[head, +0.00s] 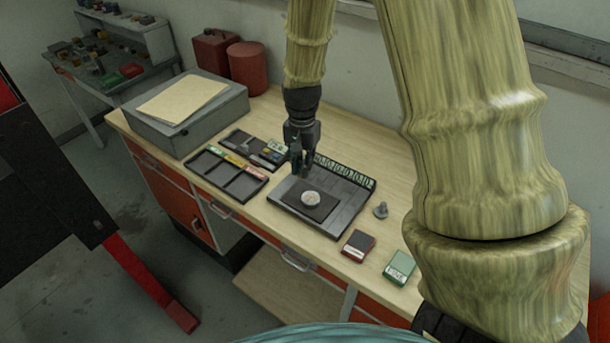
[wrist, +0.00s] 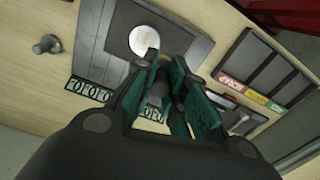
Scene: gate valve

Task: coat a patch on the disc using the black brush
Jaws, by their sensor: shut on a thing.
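The disc (head: 311,198) is pale and round and lies on a dark square pad (head: 325,209) in the grey tray (head: 345,219). In the wrist view the disc (wrist: 143,40) shows just beyond my fingertips. My gripper (head: 302,168) points down over the back left part of the tray, above and slightly behind the disc. In the wrist view my gripper (wrist: 165,66) has its teal fingers close together around a small dark thing, apparently the black brush (wrist: 157,88). The fingers hide most of it. I cannot tell whether its tip touches the disc.
A dark compartment tray (head: 228,172) with coloured labels lies left of the grey tray. A small grey knob-like piece (head: 381,210), a dark red box (head: 358,245) and a green box (head: 399,268) stand to the right. A large grey case (head: 185,112) stands at the back left.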

